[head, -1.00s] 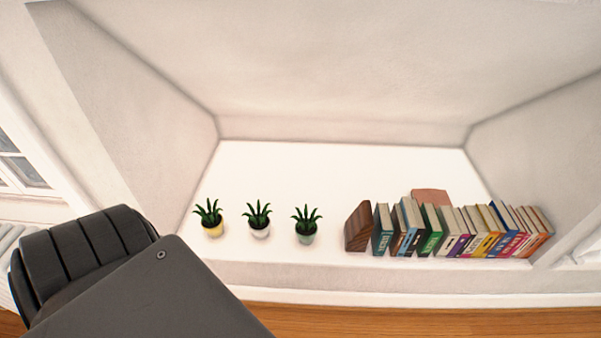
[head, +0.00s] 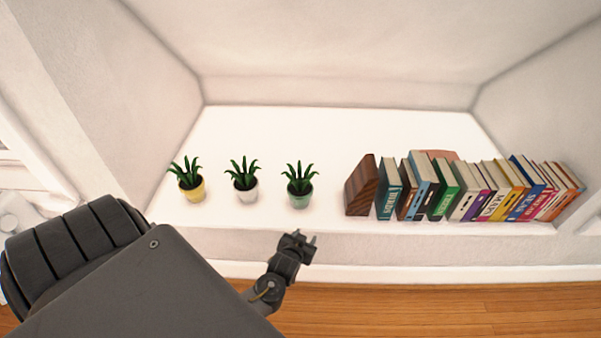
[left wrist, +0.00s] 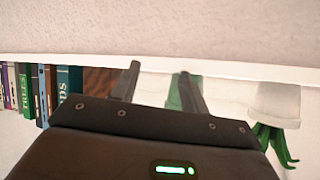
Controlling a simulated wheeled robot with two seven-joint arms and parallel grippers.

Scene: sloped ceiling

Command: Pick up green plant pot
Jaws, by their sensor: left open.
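The green plant pot (head: 299,199) stands upright on the white ledge, the rightmost of three potted plants, with spiky dark green leaves. My left gripper (head: 306,237) is in front of the ledge, just below the green pot in the head view, apart from it. It is open and empty. In the left wrist view, which looks upside down, the left gripper's fingers (left wrist: 160,80) are spread, and the green pot (left wrist: 174,97) shows behind the right-hand finger, partly hidden by it. My right gripper is not in view.
A white pot (head: 246,195) and a yellow pot (head: 193,191) stand to the left of the green one. A wooden bookend (head: 361,188) and a row of books (head: 470,195) stand to its right. The ledge (head: 330,140) behind the pots is clear.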

